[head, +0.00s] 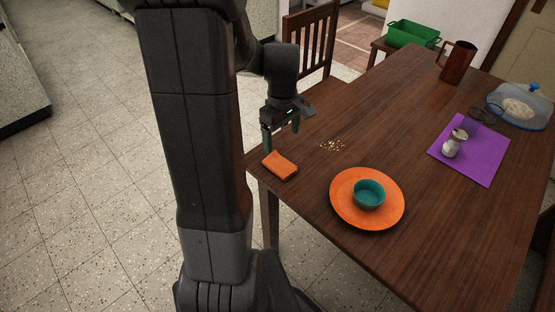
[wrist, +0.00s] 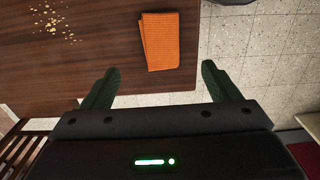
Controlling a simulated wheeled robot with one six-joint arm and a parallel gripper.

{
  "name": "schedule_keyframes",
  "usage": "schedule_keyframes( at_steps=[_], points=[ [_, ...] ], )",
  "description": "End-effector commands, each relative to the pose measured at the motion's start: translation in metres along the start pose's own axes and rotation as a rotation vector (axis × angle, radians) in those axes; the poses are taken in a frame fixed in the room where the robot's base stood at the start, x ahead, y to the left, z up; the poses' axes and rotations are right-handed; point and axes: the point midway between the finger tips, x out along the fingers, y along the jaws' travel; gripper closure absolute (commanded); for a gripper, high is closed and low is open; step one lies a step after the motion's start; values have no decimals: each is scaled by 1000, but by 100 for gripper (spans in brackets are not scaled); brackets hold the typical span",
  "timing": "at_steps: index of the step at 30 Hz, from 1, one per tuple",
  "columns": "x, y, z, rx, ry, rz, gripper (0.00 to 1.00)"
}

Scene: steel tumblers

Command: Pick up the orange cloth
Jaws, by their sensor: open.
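The orange cloth (head: 280,166) lies folded in a small rectangle on the wooden table, close to its left corner. In the wrist view the cloth (wrist: 160,40) lies just beyond the fingertips and between their lines, near the table's edge. My gripper (head: 282,137) is above the table's edge, beside and above the cloth in the head view. Its two dark green fingers stand wide apart with nothing between them, as the wrist view of the gripper (wrist: 161,72) also shows.
An orange plate (head: 345,212) with a teal bowl (head: 369,194) stands right of the cloth. Crumbs (head: 333,145) lie behind it. A purple mat (head: 485,165) holds a small jar (head: 454,144). A brown pitcher (head: 458,62) and a covered dish (head: 520,106) stand farther back. A chair (head: 313,45) is beside the table.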

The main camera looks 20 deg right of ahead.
Motion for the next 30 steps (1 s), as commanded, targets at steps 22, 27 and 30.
schedule_keyframes(
  at_steps=[22,27,30],
  points=[
    [98,-2,-4,0,-2,-2,18],
    [109,-1,-4,0,-1,0,18],
    [109,-1,-4,1,0,0,18]
  ],
)
